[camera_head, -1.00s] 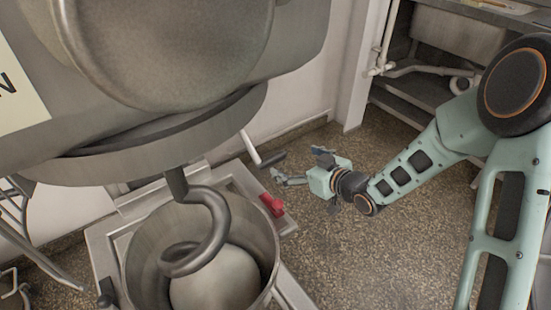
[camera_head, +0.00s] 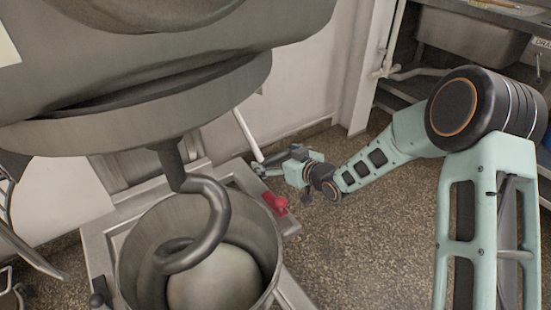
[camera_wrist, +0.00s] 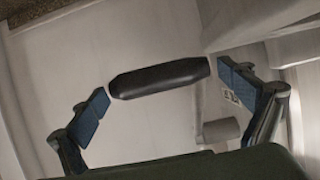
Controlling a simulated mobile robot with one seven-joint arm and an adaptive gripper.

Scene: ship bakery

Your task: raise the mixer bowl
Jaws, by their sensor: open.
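The steel mixer bowl (camera_head: 252,225) stands below the mixer head, with pale dough (camera_head: 214,278) in it. The dough hook (camera_head: 212,215) hangs down into the bowl. A pale lever rod (camera_head: 247,135) slants down behind the bowl on the right side of the mixer. Its black grip (camera_wrist: 160,77) lies between my two blue fingertips in the wrist view, with small gaps at both ends. My gripper (camera_head: 276,164) is open at the lever's lower end. In the head view the grip is mostly hidden by the fingers.
A red knob (camera_head: 275,202) sits on the mixer frame just below my gripper. The grey mixer head (camera_head: 170,70) overhangs the bowl. A pale wall (camera_head: 310,85) stands behind the lever.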

